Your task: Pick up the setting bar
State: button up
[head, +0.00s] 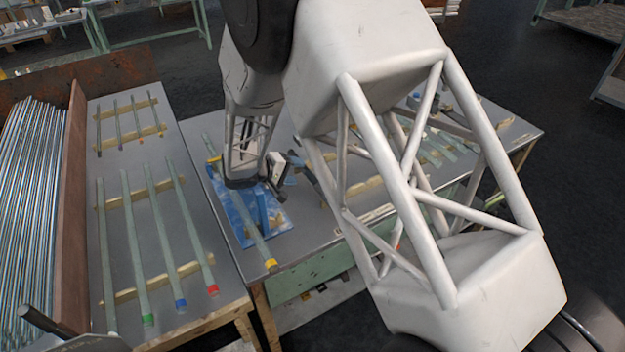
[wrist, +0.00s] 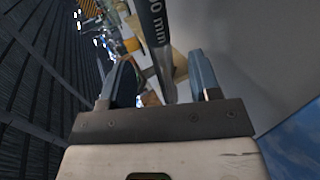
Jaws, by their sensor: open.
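The setting bar (wrist: 158,40) is a dark grey bar with white lettering ending in "mm". In the wrist view it runs down from the top edge into the space between my two fingers. My gripper (wrist: 162,82) is open, with one finger on each side of the bar. A gap shows between the bar and each finger, and the bar is not gripped. In the head view my gripper (head: 282,170) is over the middle table, beside a blue fixture (head: 270,212). I cannot make out the bar for certain there; my arm hides much of that area.
A long glass tube (head: 238,205) lies along the blue fixture. The left table (head: 130,172) carries several tubes with coloured ends on wooden strips. A brown upright board (head: 72,210) and metal rods (head: 28,190) stand left of it. More tubes lie right, partly behind my arm.

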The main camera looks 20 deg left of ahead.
jog(key=shift+x, duration=1.5)
jog(key=shift+c, duration=0.5)
grip_shut()
